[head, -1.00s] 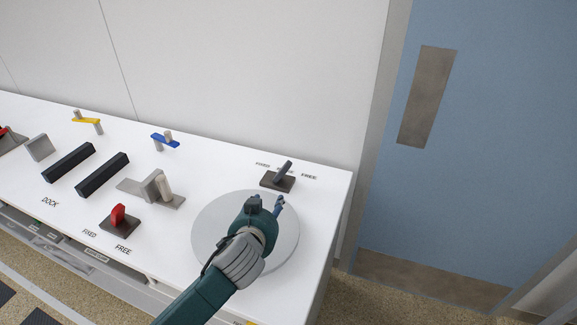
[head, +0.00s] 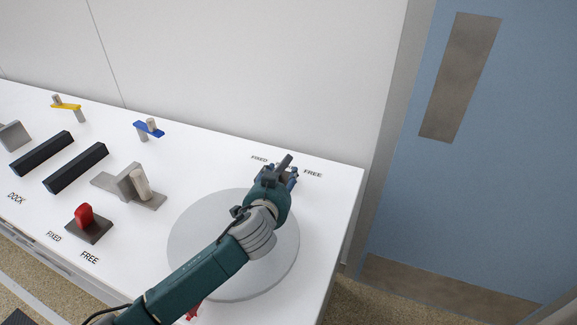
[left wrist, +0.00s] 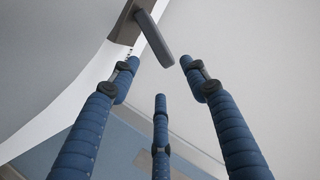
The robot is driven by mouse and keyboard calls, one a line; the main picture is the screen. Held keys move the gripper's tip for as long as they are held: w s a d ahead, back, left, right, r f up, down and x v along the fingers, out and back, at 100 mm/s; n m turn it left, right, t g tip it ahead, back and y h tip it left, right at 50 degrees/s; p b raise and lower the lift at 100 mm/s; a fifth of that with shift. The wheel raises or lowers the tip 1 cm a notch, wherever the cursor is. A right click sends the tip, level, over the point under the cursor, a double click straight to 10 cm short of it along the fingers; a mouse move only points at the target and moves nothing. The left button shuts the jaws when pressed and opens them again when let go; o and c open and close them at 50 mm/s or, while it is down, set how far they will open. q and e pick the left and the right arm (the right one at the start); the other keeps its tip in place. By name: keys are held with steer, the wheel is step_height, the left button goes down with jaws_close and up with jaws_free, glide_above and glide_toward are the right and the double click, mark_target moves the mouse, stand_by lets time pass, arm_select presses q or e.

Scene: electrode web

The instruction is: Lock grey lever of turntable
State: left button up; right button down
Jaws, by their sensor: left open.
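The turntable is a light grey disc (head: 205,240) on the right part of the white table. Behind it stands the grey lever (head: 285,160), tilted toward the right, between the FIXED label (head: 259,158) and the FREE label (head: 313,174). My left gripper (head: 288,178) is over the lever's dark base and hides most of it. In the left wrist view, the lever (left wrist: 155,40) rises from its base (left wrist: 125,27) just beyond the spread fingertips of my left gripper (left wrist: 160,75). The gripper is open, with a gap between fingers and lever. My right gripper is not visible.
A red lever (head: 84,215), a grey bracket (head: 125,185), black bars (head: 76,168), a blue latch (head: 149,129) and a yellow latch (head: 66,106) stand left on the table (head: 330,195). A wall rises behind; a blue door (head: 480,190) is right.

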mark_target(286, 166)
arm_select(q)
steer(key=x, duration=0.9)
steer(key=shift+w, duration=0.45)
jaws_close()
